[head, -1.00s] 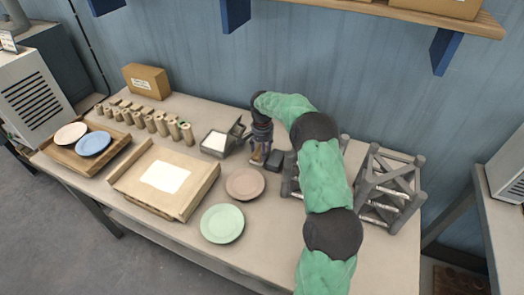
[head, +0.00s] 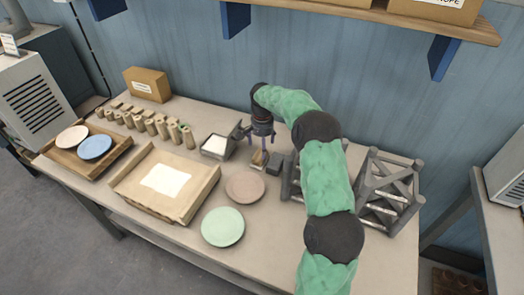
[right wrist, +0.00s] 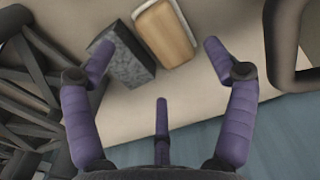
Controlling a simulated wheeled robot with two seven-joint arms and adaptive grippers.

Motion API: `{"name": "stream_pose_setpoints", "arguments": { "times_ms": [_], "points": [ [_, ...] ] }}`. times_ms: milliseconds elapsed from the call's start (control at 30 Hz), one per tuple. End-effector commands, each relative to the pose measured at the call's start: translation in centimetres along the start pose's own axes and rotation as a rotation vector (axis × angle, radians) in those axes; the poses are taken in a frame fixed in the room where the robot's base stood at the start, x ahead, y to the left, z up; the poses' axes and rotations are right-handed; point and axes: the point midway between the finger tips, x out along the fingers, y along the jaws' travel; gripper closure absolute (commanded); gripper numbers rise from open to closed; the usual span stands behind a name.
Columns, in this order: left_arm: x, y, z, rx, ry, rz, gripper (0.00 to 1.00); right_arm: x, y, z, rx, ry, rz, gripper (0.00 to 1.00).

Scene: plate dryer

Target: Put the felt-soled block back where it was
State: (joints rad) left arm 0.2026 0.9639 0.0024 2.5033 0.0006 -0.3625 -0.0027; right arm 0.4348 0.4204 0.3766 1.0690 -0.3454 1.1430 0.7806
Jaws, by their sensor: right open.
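A small wooden block (head: 259,157) with a pale rim lies on the table, left of a dark grey block (head: 275,162). In the right wrist view the wooden block (right wrist: 168,33) and the speckled grey block (right wrist: 124,57) lie close side by side. I take the wooden one as the felt-soled block; its underside is hidden. My right gripper (head: 261,141) is open and empty, just above and behind the wooden block. In the right wrist view, the spread purple fingers of the right gripper (right wrist: 160,62) hold nothing. My left gripper is out of view.
A grey tray with a white pad (head: 216,145) stands just left of the gripper. Dark racks (head: 388,188) stand at right. Pink (head: 245,186) and green (head: 223,227) plates lie in front. A wooden tray (head: 180,184) and several small cylinders (head: 149,124) are farther left.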

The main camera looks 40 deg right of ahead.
Motion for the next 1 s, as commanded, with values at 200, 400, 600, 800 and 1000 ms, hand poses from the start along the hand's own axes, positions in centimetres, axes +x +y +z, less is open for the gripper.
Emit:
{"name": "stream_pose_setpoints", "arguments": {
  "times_ms": [200,400,600,800,1000],
  "points": [
    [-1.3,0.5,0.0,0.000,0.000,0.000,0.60,-4.5,0.0,0.0,0.000,0.000,-0.001,0.15],
    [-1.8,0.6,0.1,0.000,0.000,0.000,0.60,-6.8,0.0,0.0,0.000,-0.001,0.000,0.15],
    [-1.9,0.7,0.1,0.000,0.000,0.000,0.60,-7.4,0.0,0.0,0.000,-0.001,0.000,0.15],
    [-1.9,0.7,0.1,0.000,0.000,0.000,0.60,-7.3,0.0,0.0,0.000,-0.001,0.000,0.15],
    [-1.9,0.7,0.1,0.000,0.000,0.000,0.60,-7.3,0.0,0.0,0.000,-0.001,0.000,0.15]
  ]
}}
